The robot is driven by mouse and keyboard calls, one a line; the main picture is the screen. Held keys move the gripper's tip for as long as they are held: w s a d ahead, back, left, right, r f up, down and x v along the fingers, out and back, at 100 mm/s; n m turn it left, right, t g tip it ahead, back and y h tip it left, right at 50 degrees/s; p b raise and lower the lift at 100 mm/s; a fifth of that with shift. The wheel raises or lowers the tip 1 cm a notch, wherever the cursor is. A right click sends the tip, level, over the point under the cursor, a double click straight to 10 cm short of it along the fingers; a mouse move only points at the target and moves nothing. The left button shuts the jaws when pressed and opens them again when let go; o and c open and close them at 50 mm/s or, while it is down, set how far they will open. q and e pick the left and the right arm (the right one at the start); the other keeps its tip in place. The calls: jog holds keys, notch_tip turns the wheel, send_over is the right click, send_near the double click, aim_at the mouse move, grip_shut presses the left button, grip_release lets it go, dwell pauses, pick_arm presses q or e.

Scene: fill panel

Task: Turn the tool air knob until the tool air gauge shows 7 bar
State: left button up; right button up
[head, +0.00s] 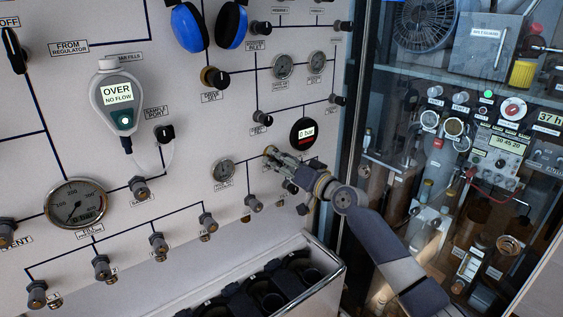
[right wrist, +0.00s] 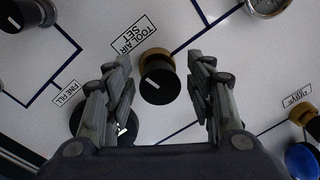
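The tool air knob (right wrist: 159,82), a black cap with a white pointer line and a brass collar, is beside a label reading TOOL AIR SET (right wrist: 134,36) in the right wrist view. My right gripper (right wrist: 162,66) is open, with one finger on each side of the knob and visible gaps to both. In the head view my right gripper (head: 273,158) is at the panel and mostly hides the knob. A round black digital gauge (head: 305,133) just above it reads 0 bar; I cannot read its label. My left gripper is not in view.
Other knobs and dial gauges (head: 222,170) crowd the panel around the gripper. A handheld meter (head: 117,103) hangs at the left, and blue ear muffs (head: 187,27) hang above. An open bin (head: 320,287) stands below. A glass-fronted cabinet (head: 480,130) is at the right.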

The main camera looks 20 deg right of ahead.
jog(key=v, duration=1.2)
dwell(2.5)
jog(key=w+a+n+b, duration=0.1)
jog(key=w+b, duration=0.2)
jog(key=w, duration=0.1)
jog(key=w+a+n+h+b, duration=0.1)
jog(key=w+a+n+b, duration=0.1)
jog(key=w+b, duration=0.1)
jog(key=w+a+r+n+h+b, duration=0.1)
jog(key=w+b, duration=0.2)
jog(key=w, duration=0.1)
jog(key=shift+w+a+n+t, duration=0.3)
jog(key=shift+a, duration=0.1)
dwell(0.4)
jog(key=c, duration=1.1)
